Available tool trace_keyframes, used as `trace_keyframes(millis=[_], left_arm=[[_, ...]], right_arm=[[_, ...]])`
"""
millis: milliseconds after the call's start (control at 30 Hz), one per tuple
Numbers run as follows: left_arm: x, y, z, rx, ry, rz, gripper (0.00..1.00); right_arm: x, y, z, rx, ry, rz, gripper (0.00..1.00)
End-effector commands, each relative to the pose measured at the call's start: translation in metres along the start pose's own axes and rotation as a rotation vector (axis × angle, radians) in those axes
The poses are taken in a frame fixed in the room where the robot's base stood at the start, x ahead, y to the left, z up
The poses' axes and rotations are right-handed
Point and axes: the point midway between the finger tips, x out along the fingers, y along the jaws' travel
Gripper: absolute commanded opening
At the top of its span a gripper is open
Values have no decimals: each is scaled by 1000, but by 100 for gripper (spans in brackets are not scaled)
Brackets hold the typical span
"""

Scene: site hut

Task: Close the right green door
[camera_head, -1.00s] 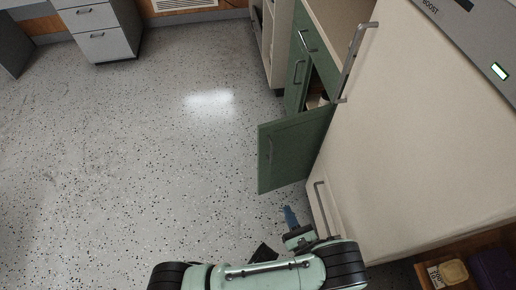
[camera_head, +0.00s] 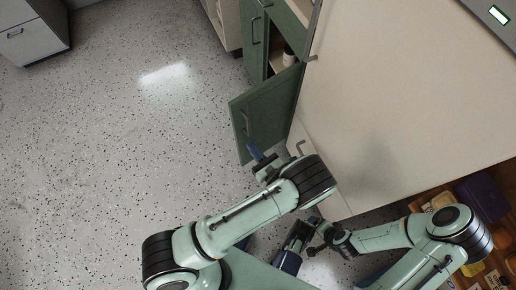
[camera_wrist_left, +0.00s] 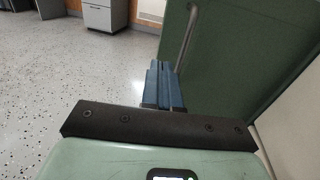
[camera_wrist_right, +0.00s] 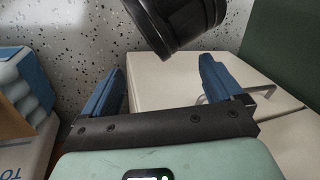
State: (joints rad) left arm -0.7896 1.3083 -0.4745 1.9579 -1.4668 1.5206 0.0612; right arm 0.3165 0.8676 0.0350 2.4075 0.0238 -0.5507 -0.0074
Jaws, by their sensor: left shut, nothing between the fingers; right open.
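The right green door (camera_head: 268,112) stands wide open, swung out from the green cabinet into the room. Its bar handle is on the face toward the left. The door fills the right of the left wrist view (camera_wrist_left: 245,70), with the handle upright just beyond my fingers. My left gripper (camera_head: 256,154) is shut and empty, close to the door's lower edge; I cannot tell if it touches. It shows in the left wrist view (camera_wrist_left: 165,86) with blue fingers together. My right gripper (camera_wrist_right: 162,88) is open and empty, low beside the cream unit, partly hidden in the head view.
The other green door (camera_head: 254,45) looks closed. A small white item (camera_head: 289,57) stands inside the open cabinet. The large cream unit (camera_head: 390,95) borders the right. A wooden shelf with boxes, one purple (camera_head: 482,195), is at lower right. Speckled floor (camera_head: 120,130) at left is clear.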

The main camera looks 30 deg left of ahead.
Motion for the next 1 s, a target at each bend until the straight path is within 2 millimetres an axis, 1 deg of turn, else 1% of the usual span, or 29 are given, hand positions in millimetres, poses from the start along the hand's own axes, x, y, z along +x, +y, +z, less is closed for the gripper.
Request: trace_keyframes(millis=[33,200,300,400,600,1000], left_arm=[[13,1,-1,0,0,5,0],[48,1,-1,0,1,3,0],[64,0,-1,-1,0,2,0],[77,0,-1,-1,1,2,0],[87,0,0,-1,1,-1,0],[88,0,0,0,0,-2,0]], right_arm=[[2,1,-2,1,6,1,93],[7,2,-9,2,26,2,93],[10,4,-14,3,40,3,93],[12,4,-17,4,49,3,93],[14,5,-20,4,58,4,93],[13,5,-20,4,58,4,93]])
